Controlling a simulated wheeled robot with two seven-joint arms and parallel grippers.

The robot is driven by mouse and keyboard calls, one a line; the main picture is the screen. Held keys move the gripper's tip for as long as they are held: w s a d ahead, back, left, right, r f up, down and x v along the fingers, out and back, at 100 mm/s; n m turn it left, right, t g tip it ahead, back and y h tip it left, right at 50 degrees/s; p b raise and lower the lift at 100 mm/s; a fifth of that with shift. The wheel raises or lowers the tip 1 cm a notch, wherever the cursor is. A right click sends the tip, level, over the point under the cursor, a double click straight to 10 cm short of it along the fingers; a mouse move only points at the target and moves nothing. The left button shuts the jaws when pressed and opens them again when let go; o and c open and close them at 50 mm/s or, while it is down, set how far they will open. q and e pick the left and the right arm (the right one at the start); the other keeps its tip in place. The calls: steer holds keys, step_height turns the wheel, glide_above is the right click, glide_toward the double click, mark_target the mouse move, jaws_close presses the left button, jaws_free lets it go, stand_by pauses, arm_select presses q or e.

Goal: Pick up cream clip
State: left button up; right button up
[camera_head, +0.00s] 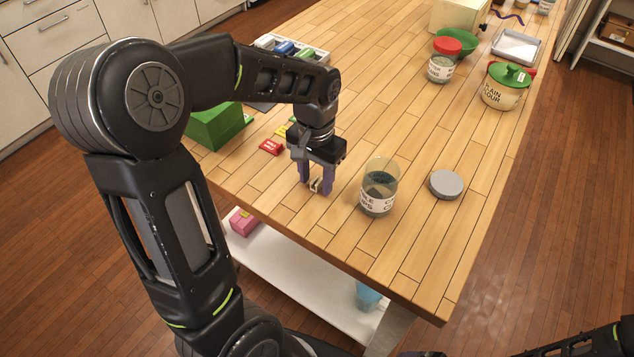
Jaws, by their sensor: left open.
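The cream clip (315,186) is a small pale piece on the wooden worktop, low between the fingers of my left gripper (316,187). That gripper points down with its two purple fingers apart, one on each side of the clip. The fingers partly hide the clip, and I cannot tell whether they touch it. My right arm shows only at the bottom right corner; a sliver of what seems to be its gripper is cut off by the bottom edge.
A clear labelled jar (379,188) stands just right of my left gripper, with a grey lid (446,184) beyond it. A red packet (271,147) and a green box (214,127) lie to the left. The worktop's near edge is close. The front right worktop is clear.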

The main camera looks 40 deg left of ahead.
stand_by(0.3)
arm_select(q)
jaws_close()
stand_by(0.3)
